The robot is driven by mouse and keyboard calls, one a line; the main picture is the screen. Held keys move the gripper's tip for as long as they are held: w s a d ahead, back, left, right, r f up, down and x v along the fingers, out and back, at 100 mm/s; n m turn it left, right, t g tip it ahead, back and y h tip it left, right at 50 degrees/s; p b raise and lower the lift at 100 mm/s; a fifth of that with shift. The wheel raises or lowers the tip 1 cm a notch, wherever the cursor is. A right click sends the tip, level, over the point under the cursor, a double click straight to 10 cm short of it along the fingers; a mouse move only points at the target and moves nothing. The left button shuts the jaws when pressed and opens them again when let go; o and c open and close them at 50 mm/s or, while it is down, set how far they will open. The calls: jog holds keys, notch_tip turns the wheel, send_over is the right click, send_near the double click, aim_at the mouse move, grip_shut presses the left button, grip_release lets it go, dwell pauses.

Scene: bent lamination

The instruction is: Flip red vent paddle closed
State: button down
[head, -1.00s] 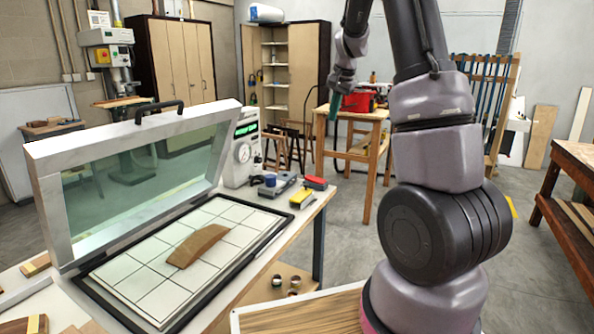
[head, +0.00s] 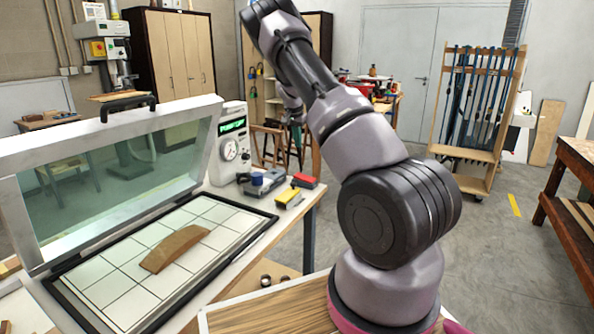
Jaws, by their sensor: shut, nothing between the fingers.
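A small red piece (head: 303,181), which looks like the vent paddle, sits near the right edge of the press table beside the control box (head: 232,146). A yellow piece (head: 289,198) lies just in front of it. I cannot tell from here how the red piece is tilted. My gripper (head: 297,138) hangs pointing down, small in the picture, above the red piece and apart from it. It is shut and empty, with teal-green fingers.
The glass-framed lid (head: 210,150) of the press stands open at left. A curved brown wood strip (head: 174,248) lies on the white gridded bed (head: 130,312). A grey-blue pump (head: 262,183) stands left of the red piece.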

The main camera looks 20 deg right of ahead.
send_near(299, 175)
jog(key=x, duration=0.5)
jog(key=shift+d+f, duration=0.1)
jog(key=shift+d, duration=0.1)
jog(key=shift+f, duration=0.65)
jog(key=shift+w+a+f, duration=0.15)
jog(key=shift+w+f, duration=0.05)
jog(key=shift+f, duration=0.25)
jog(key=shift+s, duration=0.15)
jog(key=shift+s+d+r, duration=0.35)
jog(key=shift+s+d, duration=0.1)
jog(key=shift+r, duration=0.15)
